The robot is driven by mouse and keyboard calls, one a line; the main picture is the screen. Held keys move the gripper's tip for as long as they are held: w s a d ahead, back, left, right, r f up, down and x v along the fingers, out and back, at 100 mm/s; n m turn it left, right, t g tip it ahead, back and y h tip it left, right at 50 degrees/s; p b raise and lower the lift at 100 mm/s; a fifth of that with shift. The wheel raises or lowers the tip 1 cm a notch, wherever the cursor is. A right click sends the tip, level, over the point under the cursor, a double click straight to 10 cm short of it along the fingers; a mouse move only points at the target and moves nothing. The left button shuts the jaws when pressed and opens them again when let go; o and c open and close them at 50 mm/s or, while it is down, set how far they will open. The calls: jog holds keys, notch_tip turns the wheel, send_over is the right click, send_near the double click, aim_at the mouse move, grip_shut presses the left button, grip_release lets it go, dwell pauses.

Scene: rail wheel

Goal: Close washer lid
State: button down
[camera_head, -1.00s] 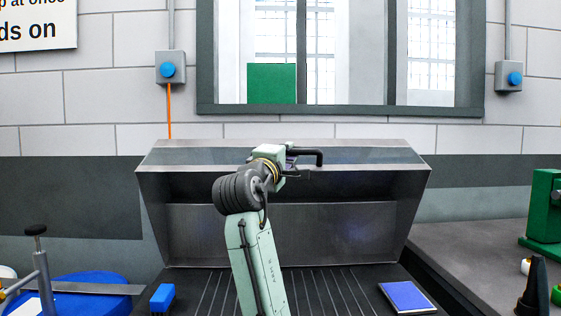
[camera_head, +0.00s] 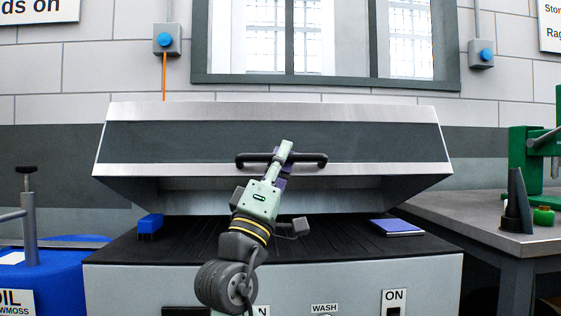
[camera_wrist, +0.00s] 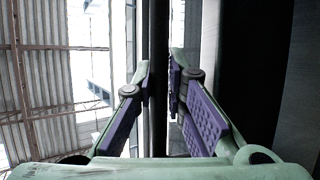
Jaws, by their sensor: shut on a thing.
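The grey metal washer lid (camera_head: 380,144) is partly open, tilted over the black washer top with a dark gap beneath its front edge. A black bar handle (camera_head: 312,160) runs across the lid's front face. My gripper (camera_head: 283,158) is at the middle of this handle and shut on it. In the wrist view, the handle (camera_wrist: 160,60) runs between the purple-padded fingers of my gripper (camera_wrist: 160,88). My gripper hides the handle's middle in the head view.
On the washer top (camera_head: 330,222) lie a blue brush (camera_head: 150,227) at left and a blue book-like item (camera_head: 397,227) at right. A blue drum (camera_head: 50,262) stands at left. A bench (camera_head: 470,215) with a green press (camera_head: 525,160) is at right.

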jog(key=s+f+b, duration=0.2)
jog(key=f+b, duration=0.2)
jog(key=f, duration=0.4)
jog(key=s+f+h+b, duration=0.1)
jog(key=s+f+b, duration=0.1)
jog(key=f+b, duration=0.3)
notch_tip(320, 180, down, 3)
jog(key=shift+s+m, duration=0.3)
jog(key=shift+m, duration=0.1)
jog(key=c, duration=1.9)
grip_release()
jog(key=s+a+f, duration=0.3)
jog(key=s+a, duration=0.6)
jog(key=s, duration=0.3)
jog(key=shift+f, duration=0.4)
jog(key=shift+s+a, duration=0.1)
